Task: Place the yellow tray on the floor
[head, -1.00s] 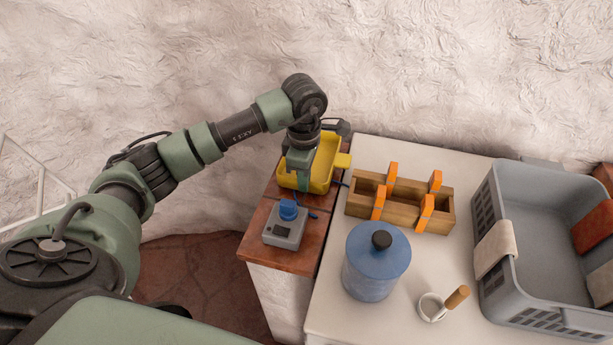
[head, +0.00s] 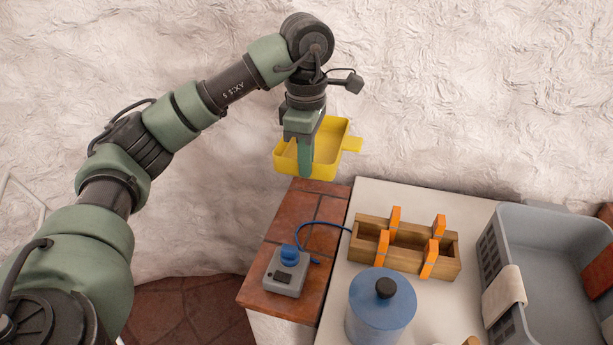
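The yellow tray (head: 328,147) is a shallow open box with a tab handle on its right side. It hangs in the air above the back end of the tiled counter (head: 318,208), close to the wall. My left gripper (head: 305,165) comes down from above and is shut on the tray's near wall; its far finger is partly hidden. The tray looks about level and empty. The floor (head: 190,310) of reddish-brown tiles shows at the lower left, below the counter. My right gripper is not in view.
A grey device with a blue knob (head: 287,270) and a blue cable sits on the tiled counter. On the white top stand a wooden box with orange clips (head: 405,251), a blue canister (head: 381,312) and a grey basket (head: 545,250). A rough white wall rises behind.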

